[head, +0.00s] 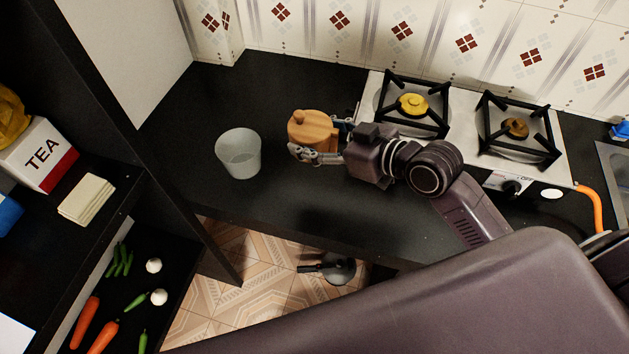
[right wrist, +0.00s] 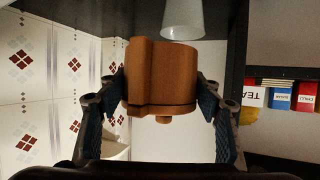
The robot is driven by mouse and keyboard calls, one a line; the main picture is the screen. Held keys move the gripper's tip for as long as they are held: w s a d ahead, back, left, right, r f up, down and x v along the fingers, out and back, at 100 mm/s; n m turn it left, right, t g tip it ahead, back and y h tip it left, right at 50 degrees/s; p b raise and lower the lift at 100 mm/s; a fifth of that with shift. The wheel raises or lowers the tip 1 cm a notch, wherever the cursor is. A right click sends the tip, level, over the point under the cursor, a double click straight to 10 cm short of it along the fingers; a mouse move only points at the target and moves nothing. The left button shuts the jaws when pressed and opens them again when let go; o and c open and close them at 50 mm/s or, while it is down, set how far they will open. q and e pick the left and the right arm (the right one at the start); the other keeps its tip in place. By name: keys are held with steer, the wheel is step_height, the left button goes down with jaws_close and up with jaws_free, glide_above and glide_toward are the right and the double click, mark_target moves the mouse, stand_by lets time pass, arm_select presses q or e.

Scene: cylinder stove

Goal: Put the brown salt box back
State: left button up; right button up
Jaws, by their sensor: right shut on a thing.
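The brown salt box (head: 314,131) is a rounded wooden pot with a small knob on top. In the head view it is over the black counter, left of the stove. My right gripper (head: 320,140) is shut on it, with one finger on each side. In the right wrist view the salt box (right wrist: 162,75) sits between the two fingers, its knob towards the bottom of the picture. I cannot tell whether its base touches the counter. My left gripper is not in view.
A clear glass (head: 239,153) stands on the black counter (head: 200,95), just left of the box. The gas stove (head: 463,130) is to the right. A dark shelf at left holds a tea box (head: 40,155) and vegetables. The counter's back left is clear.

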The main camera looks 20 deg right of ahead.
step_height(320, 180, down, 12)
steer(key=shift+w+f, duration=0.1)
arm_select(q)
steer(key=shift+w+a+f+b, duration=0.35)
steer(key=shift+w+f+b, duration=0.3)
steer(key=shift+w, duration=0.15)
arm_select(e)
steer(key=shift+f, duration=2.45)
steer(key=shift+f, duration=0.1)
steer(key=o, duration=1.5)
steer(key=shift+f, duration=0.1)
steer(key=shift+c, duration=0.2)
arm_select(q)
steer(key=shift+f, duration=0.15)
